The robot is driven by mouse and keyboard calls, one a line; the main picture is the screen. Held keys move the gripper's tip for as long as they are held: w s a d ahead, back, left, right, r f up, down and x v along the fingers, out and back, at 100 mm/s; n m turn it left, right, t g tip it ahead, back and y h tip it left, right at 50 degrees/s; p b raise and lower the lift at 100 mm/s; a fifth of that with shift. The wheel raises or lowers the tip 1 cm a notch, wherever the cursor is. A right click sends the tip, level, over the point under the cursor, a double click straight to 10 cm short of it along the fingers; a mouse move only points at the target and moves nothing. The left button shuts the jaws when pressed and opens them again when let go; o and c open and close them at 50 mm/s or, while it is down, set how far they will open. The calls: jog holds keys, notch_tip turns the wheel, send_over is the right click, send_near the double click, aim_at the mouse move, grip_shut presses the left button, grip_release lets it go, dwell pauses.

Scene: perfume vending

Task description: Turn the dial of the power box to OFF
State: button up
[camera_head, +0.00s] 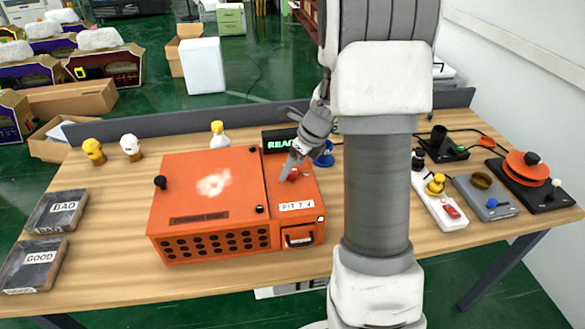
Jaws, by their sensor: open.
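An orange box (205,190) stands on the table, left of centre. Its right-hand section has a small red round part (294,174), a white label with black marks (297,206) and a dark handle (299,238) at the front. No dial marking or OFF text is readable, so I cannot tell the dial's setting. My gripper (288,171) is open, reaching down over the right-hand section, right beside the red part. I cannot tell whether it touches it.
A dark display with green letters (279,139) and a blue item (324,156) stand behind the orange box. A white strip with a yellow figure (440,205) and a black base with an orange disc (525,167) are at the right. Dark cases (58,211) lie at the left.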

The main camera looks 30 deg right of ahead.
jog(key=shift+w+f, duration=0.15)
jog(key=shift+f, duration=0.25)
jog(key=shift+c, duration=0.2)
grip_shut()
